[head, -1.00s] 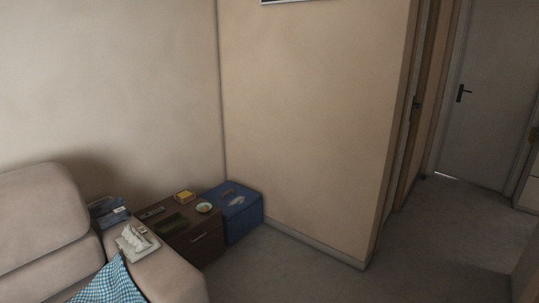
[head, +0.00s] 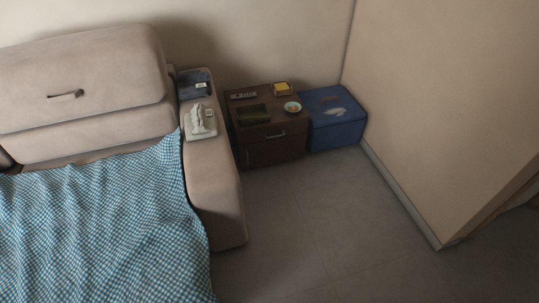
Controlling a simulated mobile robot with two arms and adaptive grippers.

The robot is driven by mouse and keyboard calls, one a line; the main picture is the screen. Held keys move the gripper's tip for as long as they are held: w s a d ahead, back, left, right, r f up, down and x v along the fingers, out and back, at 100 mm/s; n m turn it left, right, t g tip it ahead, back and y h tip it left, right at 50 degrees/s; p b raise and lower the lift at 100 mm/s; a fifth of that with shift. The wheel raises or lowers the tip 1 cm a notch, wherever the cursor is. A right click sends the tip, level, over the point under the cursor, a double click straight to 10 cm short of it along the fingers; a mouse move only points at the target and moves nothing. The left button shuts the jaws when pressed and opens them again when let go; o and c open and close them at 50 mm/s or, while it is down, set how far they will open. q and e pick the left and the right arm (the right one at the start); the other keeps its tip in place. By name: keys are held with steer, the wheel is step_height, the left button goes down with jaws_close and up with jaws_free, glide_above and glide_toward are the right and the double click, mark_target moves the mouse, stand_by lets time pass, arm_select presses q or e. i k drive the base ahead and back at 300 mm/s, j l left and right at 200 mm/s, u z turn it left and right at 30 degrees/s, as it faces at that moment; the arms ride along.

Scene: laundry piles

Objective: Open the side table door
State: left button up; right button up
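The side table (head: 272,155) is a low dark brown cabinet between the sofa arm and a blue box. Its front faces the open floor and carries a horizontal metal handle (head: 274,136) near the upper part. The front looks shut. On its top lie a remote-like item (head: 243,96), a dark green flat item (head: 253,115), a yellow item (head: 283,88) and a small bowl (head: 292,107). Neither of my grippers shows in the head view.
A beige sofa (head: 215,180) with a blue checked blanket (head: 95,220) stands at left. A blue box (head: 338,131) touches or nearly touches the table's right side. A wall corner (head: 440,247) juts out at right. Tiled floor (head: 320,220) before the table is clear.

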mark_target(261, 154)
steer(key=l+u, duration=0.3)
steer(key=u, duration=0.15)
steer(key=i+l+u, duration=0.1)
steer(key=l+u, duration=0.3)
steer(key=i+l+u, duration=0.1)
steer(key=l+u, duration=0.5)
steer(key=u, duration=0.15)
steer(key=l+u, duration=0.4)
